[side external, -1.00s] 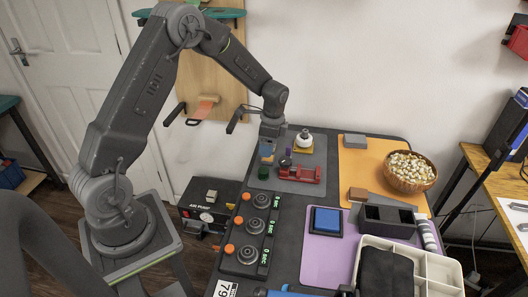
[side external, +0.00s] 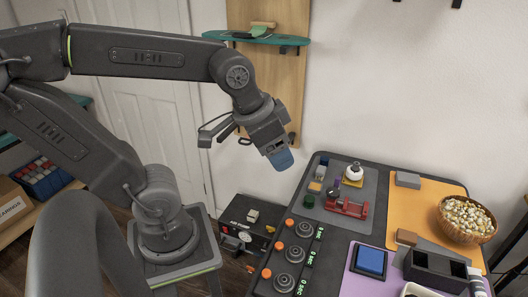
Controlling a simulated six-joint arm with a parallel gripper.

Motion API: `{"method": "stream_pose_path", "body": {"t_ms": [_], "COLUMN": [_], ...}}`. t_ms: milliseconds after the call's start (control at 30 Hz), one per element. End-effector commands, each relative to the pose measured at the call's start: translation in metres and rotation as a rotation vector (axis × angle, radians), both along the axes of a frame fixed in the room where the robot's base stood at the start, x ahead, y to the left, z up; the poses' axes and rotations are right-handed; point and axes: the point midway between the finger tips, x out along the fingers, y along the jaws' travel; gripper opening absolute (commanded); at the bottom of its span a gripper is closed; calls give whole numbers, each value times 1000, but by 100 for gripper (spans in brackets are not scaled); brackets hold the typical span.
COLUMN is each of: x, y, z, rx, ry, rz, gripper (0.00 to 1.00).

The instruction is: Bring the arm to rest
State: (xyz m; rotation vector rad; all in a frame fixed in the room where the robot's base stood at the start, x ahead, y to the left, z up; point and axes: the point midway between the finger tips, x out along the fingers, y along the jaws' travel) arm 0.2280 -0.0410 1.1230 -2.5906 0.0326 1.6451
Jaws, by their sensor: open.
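The jaws are open; the gap between the fingers is hardly visible from this side. No object shows in it.
The dark work table (side external: 322,235) stands at right. On it are a red vise (side external: 346,208), dark round knobs (side external: 288,254) with timers, a blue pad (side external: 370,261), a dark two-slot block (side external: 436,268) and a popcorn bowl (side external: 466,219). A black air pump (side external: 247,226) stands below left.

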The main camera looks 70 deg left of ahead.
Motion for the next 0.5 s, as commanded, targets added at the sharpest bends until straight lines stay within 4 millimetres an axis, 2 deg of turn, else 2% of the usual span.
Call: {"method": "stream_pose_path", "body": {"t_ms": [100,200,500], "x": [-18,-24,-25], "y": [-6,-8,-8], "z": [0,0,-1], "rx": [-36,-50,-53], "ry": [-39,-51,-52], "rz": [37,53,57], "gripper": [65,65,65]}}
